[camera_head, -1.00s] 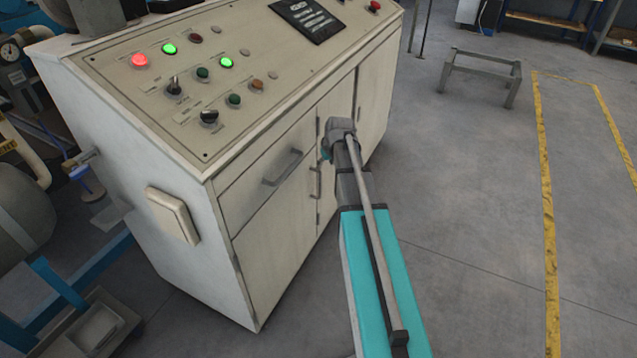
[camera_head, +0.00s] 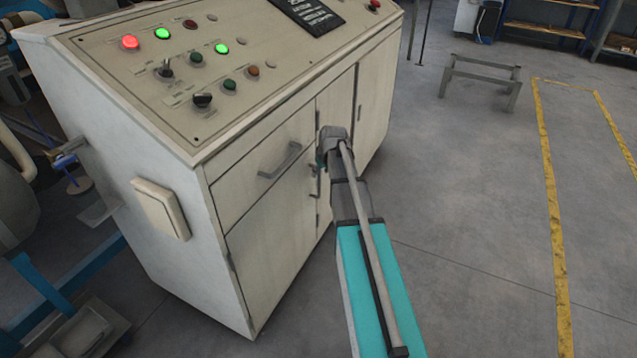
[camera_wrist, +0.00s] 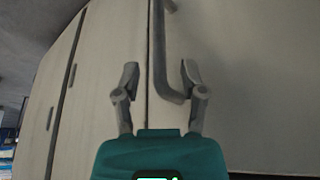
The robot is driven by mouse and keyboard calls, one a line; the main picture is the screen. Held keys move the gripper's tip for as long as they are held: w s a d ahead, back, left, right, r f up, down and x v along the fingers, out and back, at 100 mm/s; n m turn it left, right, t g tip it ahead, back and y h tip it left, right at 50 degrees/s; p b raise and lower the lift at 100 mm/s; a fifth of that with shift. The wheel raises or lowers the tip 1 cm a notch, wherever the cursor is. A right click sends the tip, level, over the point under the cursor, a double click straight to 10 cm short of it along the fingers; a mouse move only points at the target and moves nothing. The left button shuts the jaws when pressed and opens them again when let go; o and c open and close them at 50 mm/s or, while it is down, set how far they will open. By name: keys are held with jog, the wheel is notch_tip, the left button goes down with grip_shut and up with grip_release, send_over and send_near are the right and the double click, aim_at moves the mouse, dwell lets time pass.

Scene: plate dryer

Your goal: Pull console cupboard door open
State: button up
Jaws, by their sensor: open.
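The console cupboard door (camera_head: 272,245) is the cream panel below the drawer at the console's left end, and it looks shut. Its grey vertical bar handle (camera_head: 314,184) is by the door's right edge. In the wrist view the handle (camera_wrist: 159,55) stands between my gripper's (camera_wrist: 160,70) two spread fingers. The fingers are open, one on each side of the bar, and no clear contact shows. In the head view my gripper is mostly hidden behind my wrist, close to the handle.
A drawer with its own handle (camera_head: 280,160) is above the door. More cupboard doors (camera_head: 372,110) are to the right. The console top (camera_head: 130,85) carries buttons and lights. The floor (camera_head: 460,220) on the right is clear up to a small metal frame (camera_head: 482,75).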

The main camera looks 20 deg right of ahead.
aim_at(319, 195)
jog(key=shift+b+x, duration=1.55)
jog(key=shift+x, duration=0.45)
grip_shut()
